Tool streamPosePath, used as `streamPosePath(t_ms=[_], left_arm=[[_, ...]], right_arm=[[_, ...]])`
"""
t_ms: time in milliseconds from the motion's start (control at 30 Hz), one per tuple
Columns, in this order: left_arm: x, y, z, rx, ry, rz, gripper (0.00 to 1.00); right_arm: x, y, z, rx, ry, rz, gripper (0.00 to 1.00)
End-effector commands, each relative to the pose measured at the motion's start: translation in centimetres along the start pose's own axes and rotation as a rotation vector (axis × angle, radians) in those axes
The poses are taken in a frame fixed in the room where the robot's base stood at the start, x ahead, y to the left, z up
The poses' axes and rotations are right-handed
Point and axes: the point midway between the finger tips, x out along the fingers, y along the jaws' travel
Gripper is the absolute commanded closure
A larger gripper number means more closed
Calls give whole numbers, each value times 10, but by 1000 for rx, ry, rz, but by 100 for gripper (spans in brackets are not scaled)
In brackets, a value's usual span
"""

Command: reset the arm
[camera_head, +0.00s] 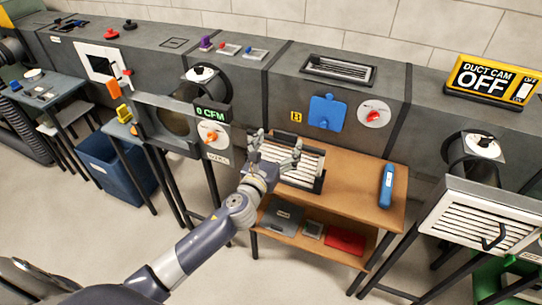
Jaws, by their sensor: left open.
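My left arm (205,238) reaches up from the bottom left of the head view. My left gripper (277,146) is at its end, open, with its fingers spread and nothing between them. It shows in front of a slatted vent grille (304,170) that rests on the wooden table (345,185). Whether the fingers touch the grille I cannot tell. My right gripper is not in view.
A blue cylinder (386,186) lies on the table's right side. The grey duct (275,85) runs behind, with a blue cover (327,111). A grille door (482,228) juts out at right. A blue bin (112,168) stands at left. The floor in front is clear.

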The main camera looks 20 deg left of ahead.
Motion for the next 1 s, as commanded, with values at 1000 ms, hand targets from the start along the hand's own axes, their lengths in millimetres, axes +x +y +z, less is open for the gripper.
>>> streamPosePath(t_ms=[1000], left_arm=[[-100, 34, -204, -659, 381, 204, 15]], right_arm=[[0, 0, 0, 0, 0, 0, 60]])
